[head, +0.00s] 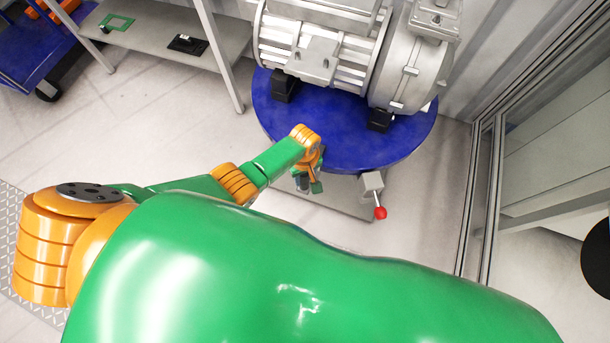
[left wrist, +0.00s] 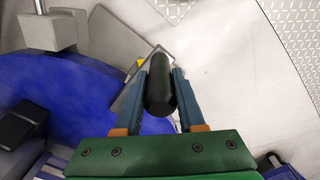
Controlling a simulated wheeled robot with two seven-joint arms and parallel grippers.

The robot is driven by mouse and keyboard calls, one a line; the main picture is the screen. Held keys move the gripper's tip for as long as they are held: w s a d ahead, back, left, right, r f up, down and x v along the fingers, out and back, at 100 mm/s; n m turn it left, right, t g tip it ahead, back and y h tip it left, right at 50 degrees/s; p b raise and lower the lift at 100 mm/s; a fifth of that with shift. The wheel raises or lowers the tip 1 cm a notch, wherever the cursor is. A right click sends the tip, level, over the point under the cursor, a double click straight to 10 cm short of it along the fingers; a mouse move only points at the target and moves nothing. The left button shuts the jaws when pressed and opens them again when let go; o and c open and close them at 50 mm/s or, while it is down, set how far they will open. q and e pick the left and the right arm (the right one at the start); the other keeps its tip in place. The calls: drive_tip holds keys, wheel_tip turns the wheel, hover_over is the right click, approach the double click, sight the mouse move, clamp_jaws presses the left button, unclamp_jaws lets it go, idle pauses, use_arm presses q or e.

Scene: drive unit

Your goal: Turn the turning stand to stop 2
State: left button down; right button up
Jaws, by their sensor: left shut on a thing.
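The turning stand is a round blue table (head: 345,150) bearing a grey motor-like drive unit (head: 325,45) on black feet. Its blue top also shows in the left wrist view (left wrist: 75,85). My left gripper (head: 306,184) is at the front edge of the blue table. In the left wrist view its two blue-grey fingers (left wrist: 160,92) are closed on the sides of a dark rounded handle (left wrist: 159,88). A grey block with a red-knobbed lever (head: 380,212) is at the front right of the stand. Stop marks cannot be made out. My right gripper is not in view.
A grey shelf table (head: 160,30) with a green frame and a black part stands at the upper left. A metal-framed panel (head: 480,190) is close on the right. The pale floor left of the stand is clear.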

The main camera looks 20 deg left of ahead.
use_arm(q)
drive_tip(key=shift+w+r, duration=0.1)
drive_tip(key=shift+w, duration=0.1)
drive_tip(key=c, duration=0.5)
unclamp_jaws()
drive_tip(key=shift+s, duration=0.1)
wheel_tip(320, 180, up, 6)
drive_tip(key=p, duration=0.4)
drive_tip(key=shift+r, duration=0.55)
drive_tip(key=shift+f, duration=0.1)
